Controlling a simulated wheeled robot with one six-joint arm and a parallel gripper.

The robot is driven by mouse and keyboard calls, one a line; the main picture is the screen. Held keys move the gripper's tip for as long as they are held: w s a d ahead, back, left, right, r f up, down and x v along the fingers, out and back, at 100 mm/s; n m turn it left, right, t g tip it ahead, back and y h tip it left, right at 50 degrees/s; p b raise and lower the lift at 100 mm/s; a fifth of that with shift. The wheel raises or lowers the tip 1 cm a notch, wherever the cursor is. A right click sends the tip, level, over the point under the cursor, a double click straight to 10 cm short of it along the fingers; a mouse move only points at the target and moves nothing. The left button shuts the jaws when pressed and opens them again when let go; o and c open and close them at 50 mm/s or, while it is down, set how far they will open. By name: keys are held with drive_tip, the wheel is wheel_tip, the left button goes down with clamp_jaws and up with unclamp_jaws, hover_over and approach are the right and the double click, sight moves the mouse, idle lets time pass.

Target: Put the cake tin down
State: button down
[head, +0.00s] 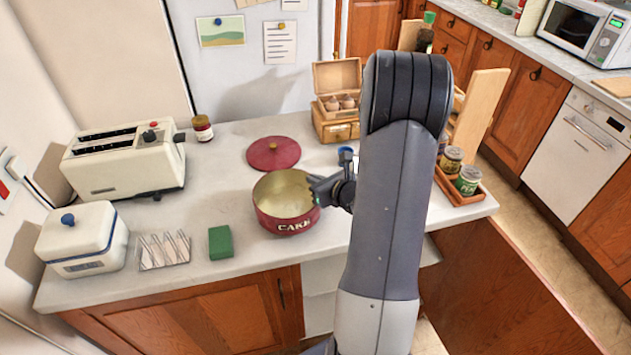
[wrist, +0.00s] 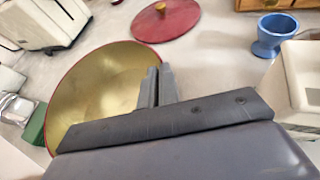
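The cake tin (head: 284,222) is round and dark red with a gold inside, open at the top, with pale lettering on its front. It is upright over the front middle of the worktop; I cannot tell whether its base touches the surface. My gripper (head: 318,190) is at the tin's right side, its fingers closed on the rim. In the wrist view the fingers (wrist: 157,85) straddle the rim, with the gold inside of the tin (wrist: 100,85) to the left. The tin's right side is partly hidden by my gripper. Its red lid (head: 273,153) lies behind it.
The pale worktop (head: 215,270) also bears a toaster (head: 120,160), a white butter dish (head: 82,240), a toast rack (head: 163,250), a green block (head: 220,242), a jar (head: 203,129) and an egg box (head: 338,100). A blue egg cup (wrist: 272,35) stands right of the lid.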

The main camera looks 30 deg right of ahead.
drive_tip(key=shift+f, duration=0.25)
drive_tip(key=shift+f, duration=0.2)
drive_tip(key=c, duration=1.7)
unclamp_jaws()
drive_tip(key=shift+r, duration=0.2)
drive_tip(key=shift+s+r, duration=0.1)
drive_tip(key=shift+s, duration=0.05)
drive_tip(key=shift+b+v, duration=0.6)
drive_tip(key=shift+v, duration=5.3)
